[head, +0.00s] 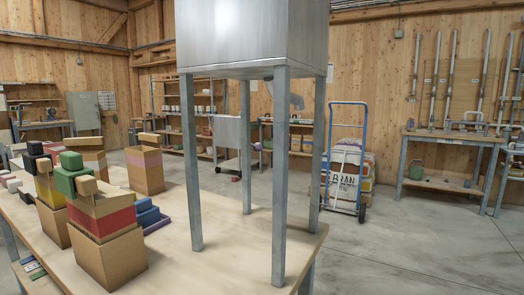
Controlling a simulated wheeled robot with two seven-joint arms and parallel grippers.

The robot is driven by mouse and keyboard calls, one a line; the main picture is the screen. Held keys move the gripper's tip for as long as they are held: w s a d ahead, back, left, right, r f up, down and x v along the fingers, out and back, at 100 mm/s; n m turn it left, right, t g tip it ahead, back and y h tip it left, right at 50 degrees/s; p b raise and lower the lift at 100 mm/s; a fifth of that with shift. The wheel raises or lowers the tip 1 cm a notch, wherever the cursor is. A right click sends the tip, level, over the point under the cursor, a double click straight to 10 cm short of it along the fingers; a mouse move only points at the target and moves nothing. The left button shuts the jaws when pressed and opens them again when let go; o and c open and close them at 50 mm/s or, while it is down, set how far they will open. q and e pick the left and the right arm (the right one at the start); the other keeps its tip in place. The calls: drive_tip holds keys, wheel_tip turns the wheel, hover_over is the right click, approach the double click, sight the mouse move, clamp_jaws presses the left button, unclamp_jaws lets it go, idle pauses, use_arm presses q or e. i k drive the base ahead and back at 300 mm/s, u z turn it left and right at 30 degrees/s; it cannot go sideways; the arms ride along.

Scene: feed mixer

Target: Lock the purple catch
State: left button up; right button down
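No purple catch can be made out for certain. A small purple round thing (257,146) shows between the legs of the metal machine, near a back workbench; I cannot tell what it is or whether it is locked. The machine is a grey metal box (252,35) on tall legs (280,180) standing on the wooden table. Its top is cut off by the picture's edge. Neither of my grippers is in view.
Several cardboard boxes with coloured bands (108,255) and blocks on top crowd the table's left side. A purple tray (157,226) lies beside blue blocks (147,213). The wooden table (225,265) is clear around the legs. A blue hand truck (327,150) stands on open floor.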

sight(258, 146)
drive_tip(key=z, duration=0.05)
drive_tip(key=k, duration=0.5)
drive_tip(key=u, duration=2.25)
drive_tip(key=k, duration=1.05)
drive_tip(key=z, duration=1.15)
drive_tip(key=i, duration=1)
drive_tip(key=z, duration=0.05)
